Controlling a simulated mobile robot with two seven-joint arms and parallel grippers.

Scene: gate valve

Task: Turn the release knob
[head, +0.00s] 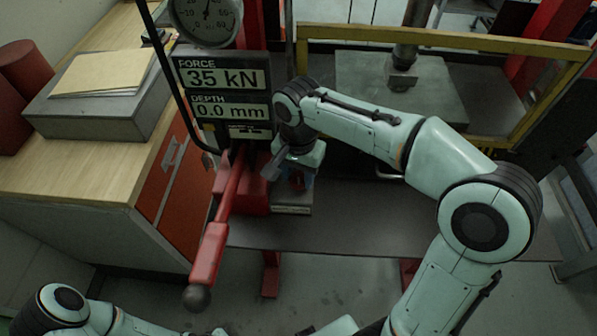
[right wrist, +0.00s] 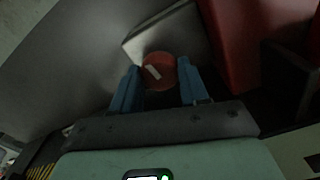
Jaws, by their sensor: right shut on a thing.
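The release knob (right wrist: 158,72) is a round red knob with a white stripe, seen in the right wrist view between the two blue fingers of my right gripper (right wrist: 160,78). The right gripper is shut on it, with one finger on each side. In the head view my right gripper (head: 305,178) is at the front of the red press, below the display panel and right of the red lever; there the knob is hidden behind the gripper and wrist. My left gripper is out of view; only part of the left arm shows at the bottom left.
A display panel (head: 222,92) reads 35 kN and 0.0 mm, below a round gauge (head: 207,14). A long red lever (head: 211,250) with a dark ball end slants toward me. A wooden bench (head: 80,180) stands left. A yellow frame (head: 450,38) surrounds the press plate.

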